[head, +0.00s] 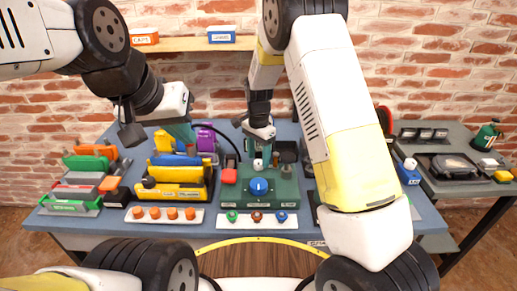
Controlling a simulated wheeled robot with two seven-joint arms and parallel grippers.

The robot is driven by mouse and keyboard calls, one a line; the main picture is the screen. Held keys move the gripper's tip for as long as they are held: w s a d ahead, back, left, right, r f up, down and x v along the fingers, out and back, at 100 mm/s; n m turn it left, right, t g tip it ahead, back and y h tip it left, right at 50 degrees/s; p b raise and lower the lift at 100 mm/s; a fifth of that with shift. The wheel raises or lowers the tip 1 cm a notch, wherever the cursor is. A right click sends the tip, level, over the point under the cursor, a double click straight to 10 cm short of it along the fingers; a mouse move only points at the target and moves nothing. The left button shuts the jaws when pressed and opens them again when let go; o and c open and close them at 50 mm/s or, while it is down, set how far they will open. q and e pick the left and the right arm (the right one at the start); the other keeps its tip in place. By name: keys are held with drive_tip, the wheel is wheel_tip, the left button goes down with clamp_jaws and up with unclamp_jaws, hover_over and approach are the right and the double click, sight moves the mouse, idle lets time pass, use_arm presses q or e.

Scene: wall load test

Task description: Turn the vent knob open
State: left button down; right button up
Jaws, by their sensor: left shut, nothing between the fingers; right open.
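A large blue round knob (259,187) sits on the front of a green box (284,192) at the middle of the bench. A small pale knob (258,165) stands behind it, and a red block (229,176) is at the box's left. The labels are too small to read, so I cannot tell which knob is the vent. My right gripper (262,158) is open, pointing down just behind the blue knob, close to the pale knob; contact is unclear. My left gripper (185,144) is shut and empty above the yellow and blue blocks at the left.
A white strip (258,219) with three small knobs lies in front of the green box. Another strip (165,215) with orange knobs is left of it. Yellow units (178,192) and green-orange units (86,165) crowd the left. A grey side table (452,187) stands right.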

drive_tip(key=shift+f, duration=1)
clamp_jaws()
drive_tip(key=shift+n, duration=0.4)
drive_tip(key=n, duration=0.3)
drive_tip(key=shift+n, duration=0.4)
drive_tip(key=n, duration=0.4)
drive_tip(key=shift+n, duration=0.3)
drive_tip(key=n, duration=0.8)
drive_tip(key=shift+n, duration=0.3)
